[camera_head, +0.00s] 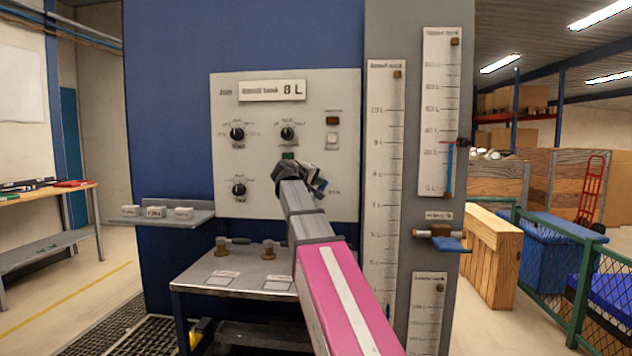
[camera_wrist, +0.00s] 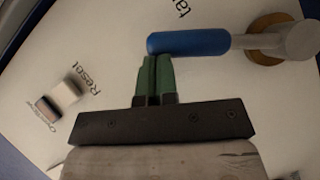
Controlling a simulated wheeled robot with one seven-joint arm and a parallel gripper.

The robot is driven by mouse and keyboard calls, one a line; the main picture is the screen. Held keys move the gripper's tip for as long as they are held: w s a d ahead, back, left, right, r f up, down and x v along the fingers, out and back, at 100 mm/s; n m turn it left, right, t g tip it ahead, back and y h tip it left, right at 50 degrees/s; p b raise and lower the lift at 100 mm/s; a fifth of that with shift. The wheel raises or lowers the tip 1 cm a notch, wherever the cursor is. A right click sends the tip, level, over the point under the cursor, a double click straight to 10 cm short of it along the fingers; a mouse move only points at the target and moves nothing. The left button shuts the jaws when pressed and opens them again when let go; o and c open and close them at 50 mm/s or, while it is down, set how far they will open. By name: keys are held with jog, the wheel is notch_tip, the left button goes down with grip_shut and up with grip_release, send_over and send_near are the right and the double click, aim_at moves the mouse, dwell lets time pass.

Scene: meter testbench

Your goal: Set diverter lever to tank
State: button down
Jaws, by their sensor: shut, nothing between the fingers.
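The diverter lever (camera_wrist: 188,43) shows in the wrist view, with a blue grip and a grey shaft running to a brass pivot (camera_wrist: 268,38) at the right. A partly cut-off label starting "ta" (camera_wrist: 180,8) is printed just beyond the blue grip. My gripper (camera_wrist: 155,60) is shut and empty, its green fingertips right at the near edge of the blue grip. I cannot tell whether they touch it. In the head view my gripper (camera_head: 288,157) is at the grey control panel (camera_head: 230,110), and my arm hides the lever.
Black knobs (camera_head: 237,134) sit on the panel around my gripper. A push button by a "Reset" label (camera_wrist: 84,82) is left in the wrist view. A steel shelf (camera_head: 190,285) stands below the panel. A blue-handled valve (camera_head: 452,243) and tall scales are at the right.

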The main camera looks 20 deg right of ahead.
jog(key=shift+s+d, duration=0.1)
jog(key=shift+s, duration=0.1)
jog(key=v, duration=1)
jog(key=shift+a, duration=0.35)
jog(key=shift+s+r, duration=0.1)
